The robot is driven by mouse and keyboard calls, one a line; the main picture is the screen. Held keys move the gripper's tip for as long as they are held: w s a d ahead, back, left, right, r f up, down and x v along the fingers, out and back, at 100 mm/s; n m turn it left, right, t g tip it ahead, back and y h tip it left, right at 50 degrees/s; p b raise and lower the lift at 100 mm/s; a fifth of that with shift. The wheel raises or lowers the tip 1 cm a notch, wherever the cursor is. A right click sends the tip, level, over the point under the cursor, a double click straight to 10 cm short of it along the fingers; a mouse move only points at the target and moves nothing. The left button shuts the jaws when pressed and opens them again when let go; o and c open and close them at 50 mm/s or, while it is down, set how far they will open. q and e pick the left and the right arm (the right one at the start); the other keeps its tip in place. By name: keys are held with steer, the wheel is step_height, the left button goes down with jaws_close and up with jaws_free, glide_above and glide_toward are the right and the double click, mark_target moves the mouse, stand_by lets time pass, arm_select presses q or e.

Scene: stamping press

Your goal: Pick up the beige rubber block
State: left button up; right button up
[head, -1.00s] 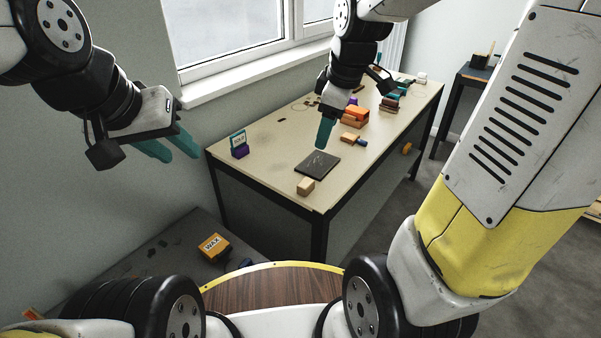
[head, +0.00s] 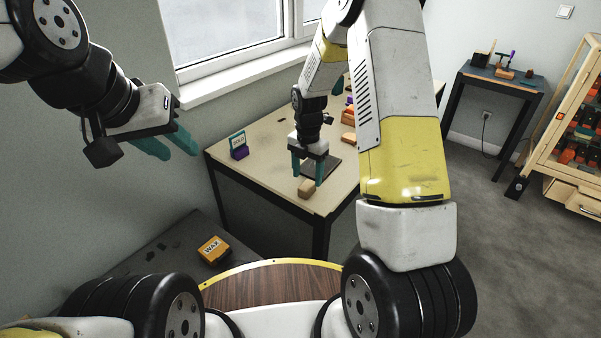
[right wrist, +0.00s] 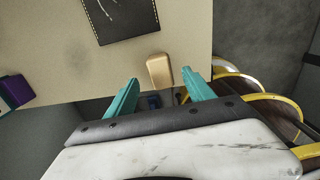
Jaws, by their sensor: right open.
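The beige rubber block (head: 307,190) lies near the front corner of the tan table (head: 258,165). In the right wrist view the block (right wrist: 160,70) lies just ahead of the fingertips, roughly centred between them. My right gripper (head: 308,180) is open and empty, fingers pointing down, above or just behind the block. Whether the fingertips reach down beside it I cannot tell. My left gripper (head: 180,153) is open and empty in the air to the left of the table.
A dark square mat (right wrist: 122,18) lies behind the block. A purple holder with a green-framed sign (head: 238,147) stands at the table's left. A yellow WAX box (head: 213,248) sits on a lower dark surface. A dark side table (head: 500,80) and a wooden rack (head: 570,130) stand at the right.

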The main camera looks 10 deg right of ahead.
mark_target(307, 185)
step_height(307, 185, down, 5)
steer(key=shift+s, duration=0.1)
jaws_close()
stand_by(0.3)
